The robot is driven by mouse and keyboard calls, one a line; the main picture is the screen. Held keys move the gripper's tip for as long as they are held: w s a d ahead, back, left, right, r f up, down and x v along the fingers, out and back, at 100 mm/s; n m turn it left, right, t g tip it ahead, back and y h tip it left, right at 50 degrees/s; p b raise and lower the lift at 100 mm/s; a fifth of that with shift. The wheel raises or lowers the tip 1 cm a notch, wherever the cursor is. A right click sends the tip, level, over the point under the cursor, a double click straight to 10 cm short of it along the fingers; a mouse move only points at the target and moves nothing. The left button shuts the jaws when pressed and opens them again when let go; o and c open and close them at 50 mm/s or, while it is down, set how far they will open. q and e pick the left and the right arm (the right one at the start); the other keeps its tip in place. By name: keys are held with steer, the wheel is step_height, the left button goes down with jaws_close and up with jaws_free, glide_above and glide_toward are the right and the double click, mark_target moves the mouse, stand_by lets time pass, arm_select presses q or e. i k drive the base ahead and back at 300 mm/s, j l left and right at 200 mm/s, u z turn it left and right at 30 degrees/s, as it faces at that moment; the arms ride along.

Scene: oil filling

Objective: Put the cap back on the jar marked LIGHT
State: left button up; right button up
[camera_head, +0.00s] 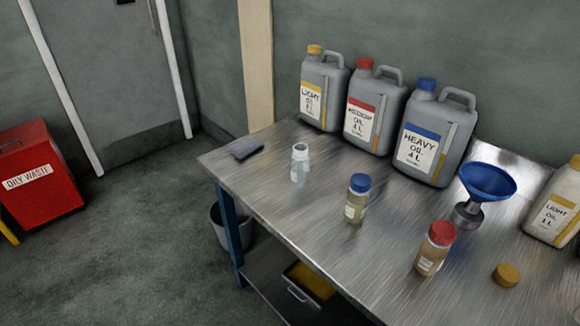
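A yellow cap (507,275) lies by itself on the metal table near its front right part. An open, uncapped jar (300,165) of clear glass stands upright at the left part of the table; its label cannot be read from here. A blue-capped jar (356,200) with pale yellow contents stands right of it. A red-capped jar (435,250) with amber contents stands nearer, left of the yellow cap. The small labels on these jars are too small to read. Neither of my grippers is in view.
Grey LIGHT (322,90), MEDIUM (373,108) and HEAVY (434,137) oil cans line the wall. A blue funnel (487,182) and a white LIGHT oil can (556,205) stand at right. A dark cloth (245,148) lies at the table's left corner. The front middle is clear.

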mark_target(300, 158)
steer(key=i+j+z, duration=0.15)
steer(key=z, duration=0.3)
steer(key=i+j+z, duration=0.1)
steer(key=j+z, duration=0.65)
steer(key=z, duration=0.2)
